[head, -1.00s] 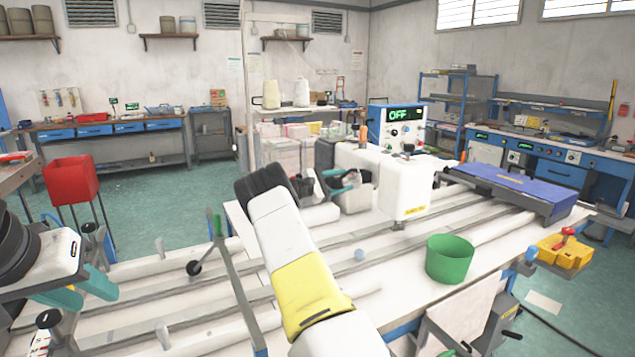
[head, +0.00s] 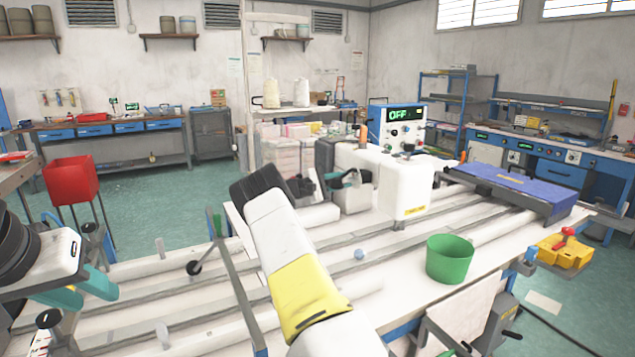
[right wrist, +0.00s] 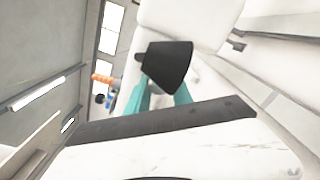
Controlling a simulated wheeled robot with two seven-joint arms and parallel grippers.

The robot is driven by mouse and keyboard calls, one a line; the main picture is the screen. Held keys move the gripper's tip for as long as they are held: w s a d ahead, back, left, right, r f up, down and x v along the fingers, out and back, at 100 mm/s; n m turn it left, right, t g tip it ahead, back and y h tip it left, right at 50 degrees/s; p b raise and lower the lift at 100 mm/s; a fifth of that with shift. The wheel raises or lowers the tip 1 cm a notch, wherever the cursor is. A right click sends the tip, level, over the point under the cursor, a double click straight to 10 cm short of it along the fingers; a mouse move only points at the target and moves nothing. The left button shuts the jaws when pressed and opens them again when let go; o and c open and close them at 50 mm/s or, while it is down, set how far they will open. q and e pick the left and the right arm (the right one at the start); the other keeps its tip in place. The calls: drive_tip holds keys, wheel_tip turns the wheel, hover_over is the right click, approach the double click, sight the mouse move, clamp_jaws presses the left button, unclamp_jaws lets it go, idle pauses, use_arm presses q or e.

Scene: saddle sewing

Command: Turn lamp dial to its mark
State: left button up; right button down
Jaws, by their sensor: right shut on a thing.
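The white sewing machine (head: 405,187) stands on the long worktable. My right arm reaches from the front toward its left end, with the right gripper (head: 348,181) in front of the machine's grey part. In the right wrist view, the teal fingers of the right gripper (right wrist: 163,92) are shut on a dark flared knob (right wrist: 170,66), which may be the lamp dial. The knob hides the fingertips, and no mark on it is readable. My left gripper (head: 82,291) is at the far left, its teal fingers apart and empty.
A green bucket (head: 449,259) stands near the table's front edge. A blue flat box (head: 515,190) lies on the right end. A control box (head: 396,125) reading OFF stands behind the machine. Long rails cross the table. A red bin (head: 71,180) stands at left.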

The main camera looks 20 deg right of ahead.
drive_tip(key=m, duration=0.5)
drive_tip(key=shift+m, duration=0.3)
drive_tip(key=m, duration=0.5)
drive_tip(key=shift+m, duration=0.3)
drive_tip(key=c, duration=1.1)
unclamp_jaws()
drive_tip(key=shift+r, duration=0.1)
